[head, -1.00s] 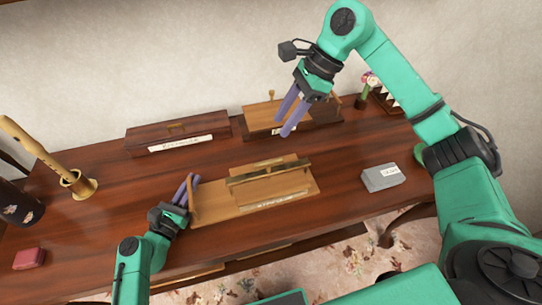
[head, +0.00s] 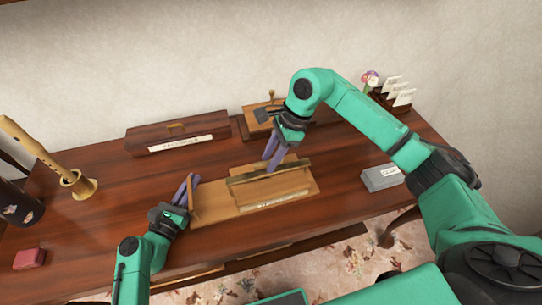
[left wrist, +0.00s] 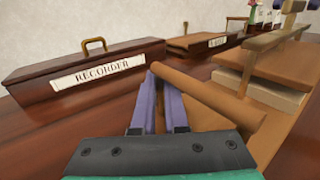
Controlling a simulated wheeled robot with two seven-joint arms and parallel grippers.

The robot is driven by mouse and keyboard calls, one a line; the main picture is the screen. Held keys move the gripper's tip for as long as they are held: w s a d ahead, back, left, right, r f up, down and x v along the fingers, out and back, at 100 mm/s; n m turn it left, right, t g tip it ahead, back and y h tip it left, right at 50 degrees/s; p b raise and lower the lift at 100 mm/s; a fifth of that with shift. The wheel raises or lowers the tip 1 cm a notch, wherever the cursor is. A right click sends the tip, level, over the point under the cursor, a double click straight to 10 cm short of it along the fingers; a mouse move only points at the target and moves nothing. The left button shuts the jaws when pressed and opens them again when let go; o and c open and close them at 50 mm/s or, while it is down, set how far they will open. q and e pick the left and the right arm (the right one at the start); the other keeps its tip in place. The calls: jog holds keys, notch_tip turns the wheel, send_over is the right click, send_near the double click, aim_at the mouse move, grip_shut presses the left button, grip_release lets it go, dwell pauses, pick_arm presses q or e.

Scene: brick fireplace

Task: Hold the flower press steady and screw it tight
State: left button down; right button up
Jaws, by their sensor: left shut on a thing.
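The flower press (head: 245,203) is a light-wood base board with stacked boards at its right part and a dark beam (head: 270,172) across them. An upright brown handle piece (head: 193,203) stands at its left end. My left gripper (head: 184,190) is shut on this handle piece. In the left wrist view the handle piece (left wrist: 208,97) runs from the fingertips (left wrist: 160,80) to the right, with the press boards (left wrist: 268,90) behind it. My right gripper (head: 268,164) points down just behind the beam, its fingers apart and empty. Whether it touches the press cannot be told.
A long box labelled recorder (head: 178,137) and a second wooden piece (head: 245,127) stand at the back. A grey box (head: 382,178) lies right, a red block (head: 30,258) left. A recorder in a brass holder (head: 78,185) stands left. Table between is clear.

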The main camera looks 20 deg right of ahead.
grip_shut()
